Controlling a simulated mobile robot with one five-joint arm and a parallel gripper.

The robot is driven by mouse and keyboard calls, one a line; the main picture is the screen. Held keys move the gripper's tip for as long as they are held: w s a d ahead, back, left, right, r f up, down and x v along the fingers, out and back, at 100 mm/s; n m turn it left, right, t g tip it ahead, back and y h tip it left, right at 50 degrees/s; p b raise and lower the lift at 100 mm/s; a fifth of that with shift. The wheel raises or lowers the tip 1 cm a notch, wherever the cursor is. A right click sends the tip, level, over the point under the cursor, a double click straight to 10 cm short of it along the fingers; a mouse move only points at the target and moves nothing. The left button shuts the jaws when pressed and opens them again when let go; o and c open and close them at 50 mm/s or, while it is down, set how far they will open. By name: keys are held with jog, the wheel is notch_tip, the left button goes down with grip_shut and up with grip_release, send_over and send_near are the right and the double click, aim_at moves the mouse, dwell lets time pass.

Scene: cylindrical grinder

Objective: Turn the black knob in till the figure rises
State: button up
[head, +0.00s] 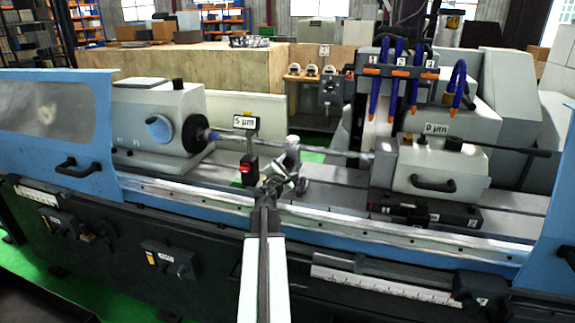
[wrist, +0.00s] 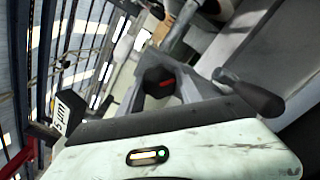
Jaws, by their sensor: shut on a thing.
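The black knob (wrist: 158,80), with a red mark on its face, sits between the grey fingers of my gripper (wrist: 163,88) in the wrist view. My gripper is shut on it. In the head view my gripper (head: 281,183) is at the middle of the machine, in front of the bar, and the knob cannot be made out there. The figure plate (head: 244,123) reads 5 µm and stands left of my gripper. It also shows tilted at the left of the wrist view (wrist: 68,113).
A thin bar (head: 325,152) runs between the left grey head (head: 155,108) and the right grey head (head: 440,170). A second plate (head: 436,129) reads 0 µm. A black box with a red front (head: 249,170) stands below the 5 µm plate. A black-ended lever (wrist: 255,95) is close by my gripper.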

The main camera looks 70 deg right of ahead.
jog(key=shift+r+m, duration=0.1)
jog(key=shift+m, duration=0.4)
jog(key=o, duration=1.4)
jog(key=shift+c, duration=0.2)
jog(key=a, duration=0.7)
jog(key=shift+s+a, duration=0.25)
jog(key=shift+a, duration=0.1)
